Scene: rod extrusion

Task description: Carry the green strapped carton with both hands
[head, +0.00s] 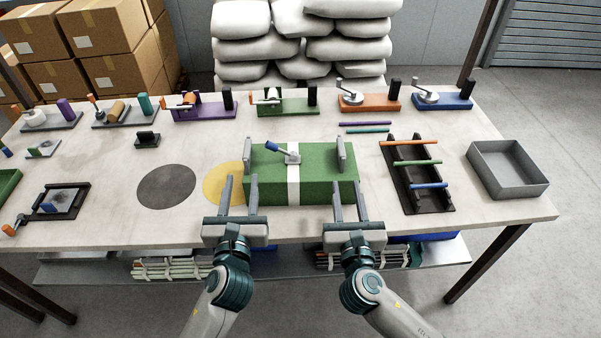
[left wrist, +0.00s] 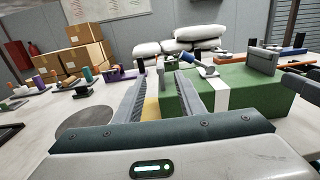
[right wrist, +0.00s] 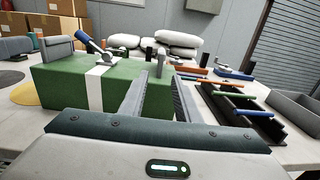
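The green carton (head: 325,190) with a white strap (head: 293,190) sits on the table. A clamp with a blue lever (head: 290,155) is on its top. Grey upright handles stand at its left (head: 248,155) and right (head: 342,153) ends. My left gripper (head: 240,184) is open at the carton's front left; its fingers point forward, and the left handle shows between them in the left wrist view (left wrist: 160,66). My right gripper (head: 348,186) is open at the front right; the right handle shows between its fingers in the right wrist view (right wrist: 161,64). Both grippers look empty.
A black rack (head: 421,190) with coloured rods stands close right of the carton, and a grey tray (head: 508,184) beyond it. A yellow disc (head: 220,184) lies partly behind my left gripper, and a dark disc (head: 166,187) left of it. Several fixtures line the back.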

